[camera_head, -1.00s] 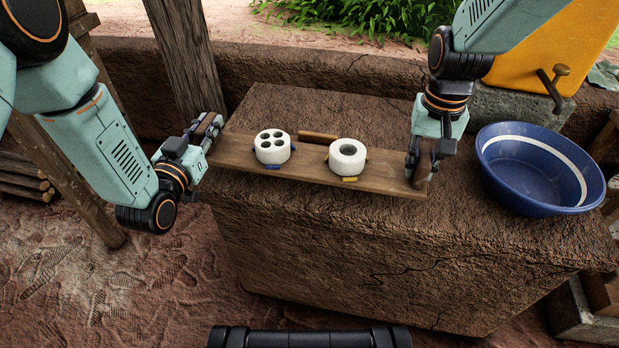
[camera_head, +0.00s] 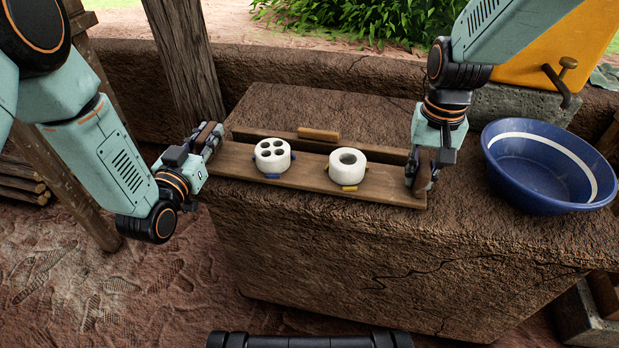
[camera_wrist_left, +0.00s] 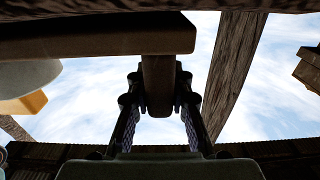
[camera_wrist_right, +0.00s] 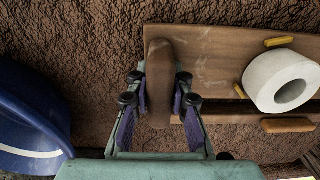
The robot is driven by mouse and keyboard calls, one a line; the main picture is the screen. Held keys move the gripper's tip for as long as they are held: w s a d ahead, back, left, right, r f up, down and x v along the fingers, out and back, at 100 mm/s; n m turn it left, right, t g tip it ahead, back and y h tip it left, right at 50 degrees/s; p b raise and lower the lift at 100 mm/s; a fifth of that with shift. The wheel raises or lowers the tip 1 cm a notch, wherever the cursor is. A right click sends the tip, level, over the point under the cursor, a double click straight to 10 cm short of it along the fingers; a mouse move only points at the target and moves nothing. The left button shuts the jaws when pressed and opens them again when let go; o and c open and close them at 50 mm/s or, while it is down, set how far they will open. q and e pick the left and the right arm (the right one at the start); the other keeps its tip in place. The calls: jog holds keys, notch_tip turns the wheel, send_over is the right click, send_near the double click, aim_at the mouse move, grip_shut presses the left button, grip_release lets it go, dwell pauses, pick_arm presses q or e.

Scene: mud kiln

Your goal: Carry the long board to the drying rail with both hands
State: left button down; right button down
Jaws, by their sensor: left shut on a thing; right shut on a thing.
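The long board (camera_head: 300,180) is a flat brown plank with a raised grip at each end, spanning between my grippers over the earthen block. It carries a white cylinder with several holes (camera_head: 272,155) and a white ring-like piece with one hole (camera_head: 347,166), both upright. My left gripper (camera_head: 208,142) is shut on the left grip, also seen in the left wrist view (camera_wrist_left: 158,85). My right gripper (camera_head: 423,172) is shut on the right grip, also seen in the right wrist view (camera_wrist_right: 160,85). A dark wooden strip (camera_head: 285,137), possibly the drying rail, lies behind the board with a tan piece (camera_head: 318,134).
Small blue and yellow pegs sit around the white pieces. A blue bowl (camera_head: 520,187) with a white band stands right of my right gripper. A wooden post (camera_head: 182,65) rises behind my left gripper. The earthen block (camera_head: 330,245) has bare top behind the strip.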

pick_arm(q)
jog(key=shift+f+b, duration=0.3)
pick_arm(e)
jog(key=shift+f, duration=0.4)
pick_arm(q)
jog(key=c, duration=1.2)
grip_release()
pick_arm(e)
jog(key=c, duration=1.2)
grip_release()
pick_arm(q)
jog(key=shift+s, duration=0.1)
pick_arm(e)
jog(key=shift+r, duration=0.3)
pick_arm(q)
jog(key=v, duration=1.2)
pick_arm(e)
notch_tip(320, 180, up, 12)
jog(key=shift+s+f, duration=0.1)
